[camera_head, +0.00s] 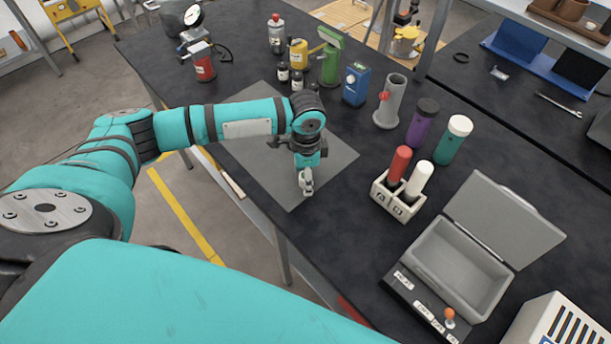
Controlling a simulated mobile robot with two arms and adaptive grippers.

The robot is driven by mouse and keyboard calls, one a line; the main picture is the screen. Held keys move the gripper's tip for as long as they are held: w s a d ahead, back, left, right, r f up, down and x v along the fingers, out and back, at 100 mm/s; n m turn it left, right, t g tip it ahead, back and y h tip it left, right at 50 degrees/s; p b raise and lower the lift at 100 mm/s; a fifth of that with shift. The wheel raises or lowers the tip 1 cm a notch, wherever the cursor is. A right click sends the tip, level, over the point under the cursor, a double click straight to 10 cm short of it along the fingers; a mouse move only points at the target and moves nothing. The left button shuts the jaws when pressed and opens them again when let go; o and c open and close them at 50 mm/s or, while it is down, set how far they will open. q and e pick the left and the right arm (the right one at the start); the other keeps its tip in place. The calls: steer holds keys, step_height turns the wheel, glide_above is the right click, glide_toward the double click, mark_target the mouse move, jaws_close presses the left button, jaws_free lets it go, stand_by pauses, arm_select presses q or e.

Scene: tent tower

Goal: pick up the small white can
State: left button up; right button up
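My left arm reaches in from the left over the dark table. My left gripper (306,184) points down above the grey mat (335,155), near its right-hand part. Its fingers look small and close together, and I cannot tell whether they are open or shut or hold anything. A small whitish can with a red top (276,36) stands upright at the back of the table, well apart from the gripper. No other small white can is clear to see. My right gripper is not in view.
Small dark bottles (297,79), a yellow can (299,54), a green device (331,62) and a blue box (356,84) stand behind the gripper. A holder with red and white tubes (398,202) and an open grey case (440,262) stand to the right.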

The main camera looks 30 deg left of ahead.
arm_select(q)
steer(key=shift+f, duration=0.3)
steer(key=c, duration=1)
